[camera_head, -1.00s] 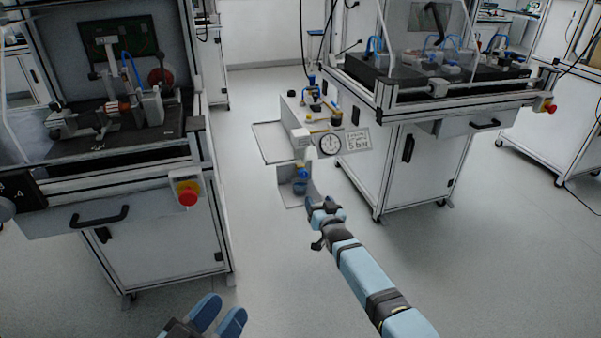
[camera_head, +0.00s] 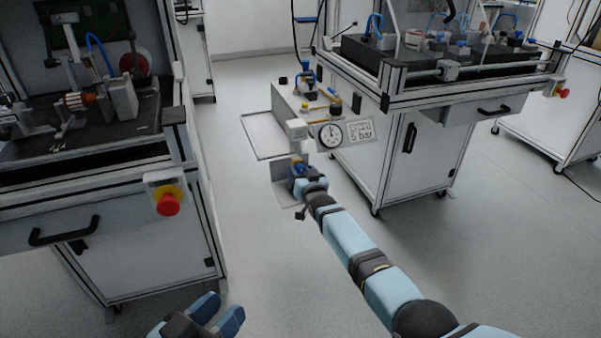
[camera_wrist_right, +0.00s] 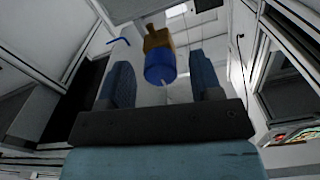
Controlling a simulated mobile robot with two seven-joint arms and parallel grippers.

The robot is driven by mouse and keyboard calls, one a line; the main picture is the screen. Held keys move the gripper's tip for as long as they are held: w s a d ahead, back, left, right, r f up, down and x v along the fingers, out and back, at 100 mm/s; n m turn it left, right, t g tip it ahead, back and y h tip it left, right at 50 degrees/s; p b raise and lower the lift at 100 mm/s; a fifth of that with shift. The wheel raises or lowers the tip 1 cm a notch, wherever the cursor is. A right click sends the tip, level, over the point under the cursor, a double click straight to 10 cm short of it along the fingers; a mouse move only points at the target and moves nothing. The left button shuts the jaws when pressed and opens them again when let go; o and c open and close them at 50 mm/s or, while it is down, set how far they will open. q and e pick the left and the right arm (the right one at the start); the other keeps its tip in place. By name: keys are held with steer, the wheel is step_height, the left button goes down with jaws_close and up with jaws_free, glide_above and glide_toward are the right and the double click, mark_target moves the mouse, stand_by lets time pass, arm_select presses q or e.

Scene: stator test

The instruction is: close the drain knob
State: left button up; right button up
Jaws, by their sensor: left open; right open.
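The drain knob (camera_wrist_right: 160,68) is a blue cylinder below a brass fitting (camera_wrist_right: 158,40) in the right wrist view. My right gripper (camera_wrist_right: 160,62) is open, with one finger on each side of the knob and visible gaps between. In the head view my right gripper (camera_head: 300,176) is at the low panel under the gauge and hides most of the knob. A bit of brass (camera_head: 298,160) shows there. My left gripper (camera_head: 215,309) is open and empty at the bottom, far from the knob.
A round pressure gauge (camera_head: 330,135) with a "5 bar" label (camera_head: 360,131) is above and right of my right gripper. A white cabinet (camera_head: 422,150) stands to the right. A red emergency button (camera_head: 168,204) is on the left workbench. The floor between is clear.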

steer(key=c, duration=0.9)
arm_select(q)
steer(key=shift+f, duration=0.1)
arm_select(e)
steer(key=shift+m, duration=1.1)
steer(key=m+b, duration=0.1)
steer(key=m, duration=0.2)
steer(key=shift+r+m+b, duration=0.1)
steer(key=shift+m+b, duration=0.25)
steer(key=shift+m, duration=0.05)
arm_select(q)
steer(key=shift+w+a+r+m+t, duration=0.3)
steer(key=shift+w+m+t, duration=0.15)
steer(key=shift+m, duration=0.15)
arm_select(e)
steer(key=shift+m, duration=0.4)
arm_select(q)
steer(key=shift+f, duration=0.15)
